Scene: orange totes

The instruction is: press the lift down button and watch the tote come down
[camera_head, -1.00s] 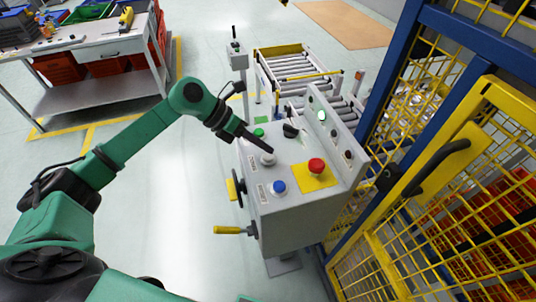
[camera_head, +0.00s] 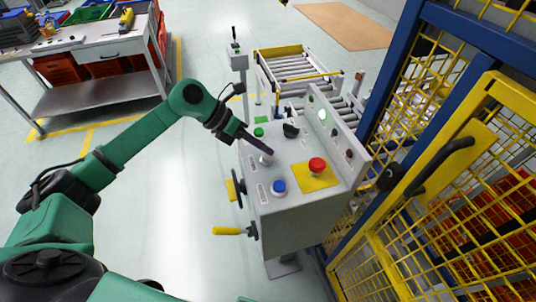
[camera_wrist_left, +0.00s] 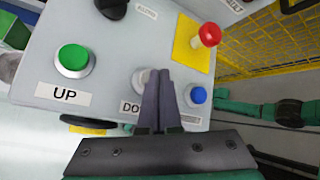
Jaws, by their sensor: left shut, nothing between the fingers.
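The grey control box (camera_head: 285,215) stands in front of me. The white button by the DOWN label (camera_wrist_left: 138,107) shows beside my fingertips in the left wrist view (camera_wrist_left: 138,78), partly hidden by them. In the head view the white button (camera_head: 266,160) sits just under the fingertips. My left gripper (camera_head: 271,152) is shut and empty, pointing at that button; I cannot tell whether it touches. The green UP button (camera_wrist_left: 74,58) is to its left in the wrist view, the blue button (camera_wrist_left: 198,95) to its right. I cannot make out a tote on the lift.
A red mushroom button (camera_head: 317,164) on a yellow plate and a black knob (camera_head: 290,130) stick up nearby. A roller conveyor (camera_head: 295,66) lies behind. A yellow mesh fence (camera_head: 440,235) closes the right; a workbench (camera_head: 95,45) stands left.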

